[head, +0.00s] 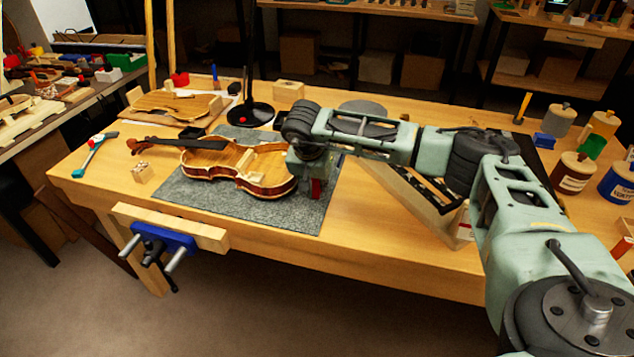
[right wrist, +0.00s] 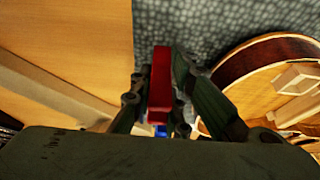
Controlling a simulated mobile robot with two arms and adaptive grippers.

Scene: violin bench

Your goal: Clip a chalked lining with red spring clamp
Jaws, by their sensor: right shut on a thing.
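The open violin body (head: 235,167) lies on a grey mat (head: 310,213) on the bench, its neck pointing left. Pale blocks show inside it, and part of its rim and inside shows at the right of the right wrist view (right wrist: 240,65). My right gripper (head: 313,188) is at the violin's right end, just beside the rim. It is shut on the red spring clamp (right wrist: 160,85), which stands between its fingers over the mat. I cannot tell whether the clamp touches the rim. The chalked lining cannot be made out. My left gripper is not in view.
A black lamp base (head: 250,114) stands behind the violin. A violin plate (head: 172,105) lies at the back left. A wooden box (head: 423,205) is right of the mat under my right arm. Jars (head: 572,172) stand at the right. A blue vise (head: 165,240) is on the front edge.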

